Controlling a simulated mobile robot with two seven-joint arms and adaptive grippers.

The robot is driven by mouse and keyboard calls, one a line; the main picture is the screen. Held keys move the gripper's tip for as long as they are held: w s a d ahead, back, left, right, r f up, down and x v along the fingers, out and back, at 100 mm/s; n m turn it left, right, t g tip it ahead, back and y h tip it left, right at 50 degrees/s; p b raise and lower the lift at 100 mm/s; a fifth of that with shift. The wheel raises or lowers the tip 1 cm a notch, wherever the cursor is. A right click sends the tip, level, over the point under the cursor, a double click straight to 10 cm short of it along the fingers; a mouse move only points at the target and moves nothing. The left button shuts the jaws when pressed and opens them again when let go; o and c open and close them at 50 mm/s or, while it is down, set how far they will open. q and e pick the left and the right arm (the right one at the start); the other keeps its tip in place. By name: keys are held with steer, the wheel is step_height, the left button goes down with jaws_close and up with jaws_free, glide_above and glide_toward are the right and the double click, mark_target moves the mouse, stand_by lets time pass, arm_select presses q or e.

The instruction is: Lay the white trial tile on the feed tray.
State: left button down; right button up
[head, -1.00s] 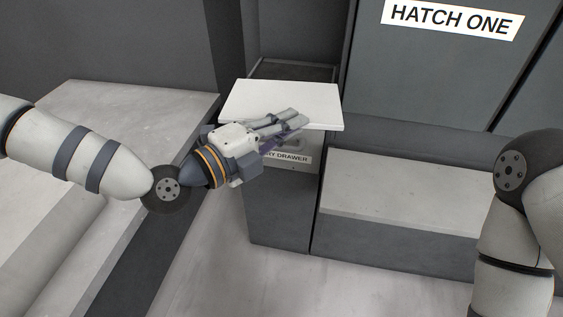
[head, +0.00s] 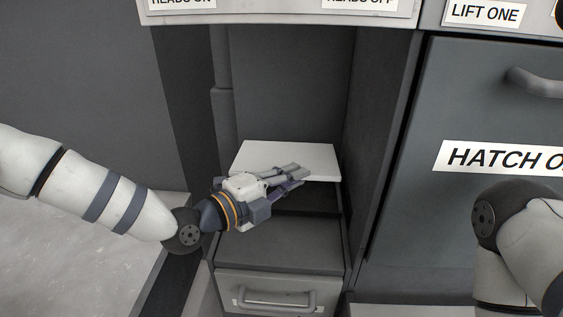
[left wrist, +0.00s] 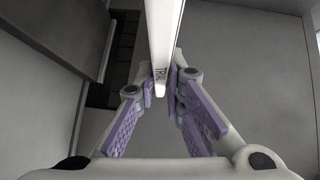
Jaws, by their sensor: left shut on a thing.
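The white trial tile (head: 285,154) is a flat, pale slab held roughly level in the head view. In the left wrist view the tile (left wrist: 164,40) shows edge-on between the fingers (left wrist: 168,84), with partly hidden dark lettering. The tile appears in front of or inside a dark, open recess, above a dark slot (head: 312,201). I cannot make out for sure which surface is the feed tray; the tile hides part of the recess floor. My right gripper is out of view.
A drawer front with a bar handle (head: 282,298) is below the recess. Side walls (head: 378,140) bound the recess, and a labelled panel (head: 280,12) crosses its top. A hatch (head: 480,110) stands right. A pale slab top (head: 85,255) lies at lower left.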

arm_select(q)
steer(key=shift+s+d, duration=0.1)
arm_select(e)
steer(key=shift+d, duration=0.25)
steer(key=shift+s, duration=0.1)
arm_select(q)
steer(key=shift+s+h, duration=0.1)
steer(key=shift+h, duration=0.2)
steer(key=shift+f+b, duration=1.25)
steer(key=shift+f, duration=2.55)
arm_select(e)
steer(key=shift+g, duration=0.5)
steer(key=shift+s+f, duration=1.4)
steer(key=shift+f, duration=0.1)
